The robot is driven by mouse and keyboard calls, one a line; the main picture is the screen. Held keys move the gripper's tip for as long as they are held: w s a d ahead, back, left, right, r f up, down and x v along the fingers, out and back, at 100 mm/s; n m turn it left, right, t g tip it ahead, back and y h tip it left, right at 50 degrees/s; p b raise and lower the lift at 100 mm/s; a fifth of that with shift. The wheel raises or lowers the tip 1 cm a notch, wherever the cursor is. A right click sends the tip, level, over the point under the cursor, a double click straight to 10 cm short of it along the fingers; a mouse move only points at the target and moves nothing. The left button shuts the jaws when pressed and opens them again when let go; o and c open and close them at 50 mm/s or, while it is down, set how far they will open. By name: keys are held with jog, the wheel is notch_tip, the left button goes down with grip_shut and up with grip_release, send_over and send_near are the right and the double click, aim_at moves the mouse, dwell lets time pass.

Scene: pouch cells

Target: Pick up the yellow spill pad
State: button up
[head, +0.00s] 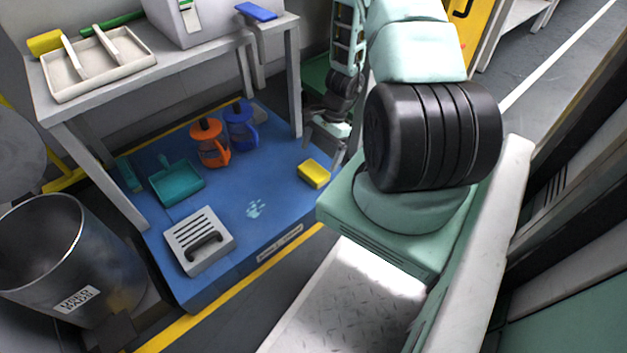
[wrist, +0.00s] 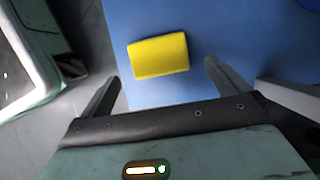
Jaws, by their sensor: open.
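The yellow spill pad (head: 314,174) lies flat on the blue mat (head: 283,200), near the mat's right edge in the head view. In the wrist view the pad (wrist: 158,55) lies beyond the fingertips, nearly in line with the gap between them. My gripper (wrist: 163,80) is open and empty, with one finger on each side of the gap. No contact with the pad shows.
A teal dustpan (head: 177,181), an orange jug (head: 209,143), a blue jug (head: 240,126) and a grey slotted box (head: 199,240) stand on the mat. A table (head: 178,70) with a tray (head: 104,77) overhangs the back. A metal bin (head: 62,262) stands left.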

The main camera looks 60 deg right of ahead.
aim_at(314, 170)
jog(key=shift+b+x, duration=2.7)
jog(key=shift+x, duration=0.7)
jog(key=shift+s+a+r, duration=0.1)
jog(key=shift+s+a, duration=0.05)
jog(key=shift+a, duration=0.05)
jog(key=c, duration=0.9)
